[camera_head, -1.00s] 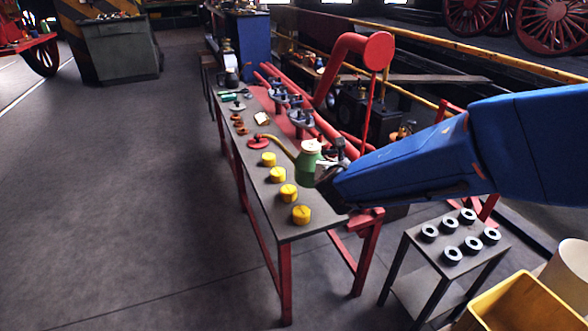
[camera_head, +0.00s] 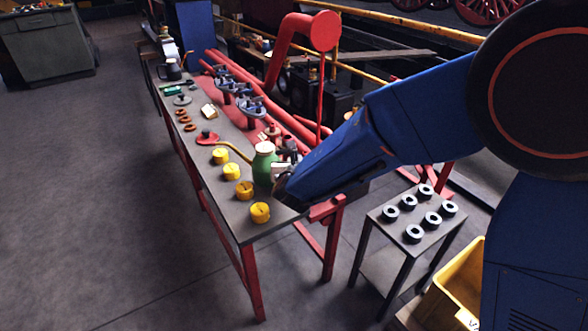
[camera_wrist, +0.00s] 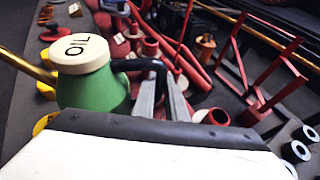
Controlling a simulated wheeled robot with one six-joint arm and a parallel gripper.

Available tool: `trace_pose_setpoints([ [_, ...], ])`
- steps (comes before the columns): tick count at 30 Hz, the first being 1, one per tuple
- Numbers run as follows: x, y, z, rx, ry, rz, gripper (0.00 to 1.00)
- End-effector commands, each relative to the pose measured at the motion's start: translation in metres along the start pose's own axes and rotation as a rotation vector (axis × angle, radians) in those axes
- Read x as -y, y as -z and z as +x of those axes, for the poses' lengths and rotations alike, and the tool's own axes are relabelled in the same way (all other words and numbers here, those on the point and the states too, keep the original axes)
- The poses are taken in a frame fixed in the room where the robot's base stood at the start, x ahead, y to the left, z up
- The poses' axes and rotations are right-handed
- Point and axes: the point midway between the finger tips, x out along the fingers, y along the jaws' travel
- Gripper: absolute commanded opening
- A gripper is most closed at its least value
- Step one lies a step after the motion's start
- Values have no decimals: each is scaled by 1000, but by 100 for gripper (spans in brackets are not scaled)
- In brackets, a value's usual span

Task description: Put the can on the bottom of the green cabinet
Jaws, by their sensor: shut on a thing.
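The can (camera_head: 264,168) is a green oil can with a cream lid and a brass spout pointing left. It is upright at the near part of the long workbench; I cannot tell if its base touches the top. In the wrist view the can (camera_wrist: 92,85) shows its lid marked OIL and a black handle. My gripper (camera_wrist: 166,92) is shut on the handle, at the can's right side; in the head view my gripper (camera_head: 284,172) is partly hidden. A grey-green cabinet (camera_head: 45,48) stands far off at the upper left.
The long workbench (camera_head: 228,212) has red legs and carries yellow caps (camera_head: 260,212), a red part (camera_head: 207,138) and blue-grey valves (camera_head: 252,106). A small stand (camera_head: 392,228) with black rings and a yellow crate (camera_head: 458,285) are at right. The floor (camera_head: 90,200) at left is clear.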

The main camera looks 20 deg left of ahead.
Motion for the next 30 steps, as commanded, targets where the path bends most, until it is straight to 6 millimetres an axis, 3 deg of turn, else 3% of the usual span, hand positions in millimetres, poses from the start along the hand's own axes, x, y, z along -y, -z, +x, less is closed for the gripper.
trace_pose_setpoints([
  [8, 0, 29, 12, -1, 1, 0, 0],
  [19, 0, 32, 13, 0, 0, 0, 0],
  [20, 0, 33, 13, -1, 0, -1, 14],
  [22, 0, 33, 13, -1, 0, 0, 30],
  [30, 0, 33, 13, -1, 0, 0, 30],
])
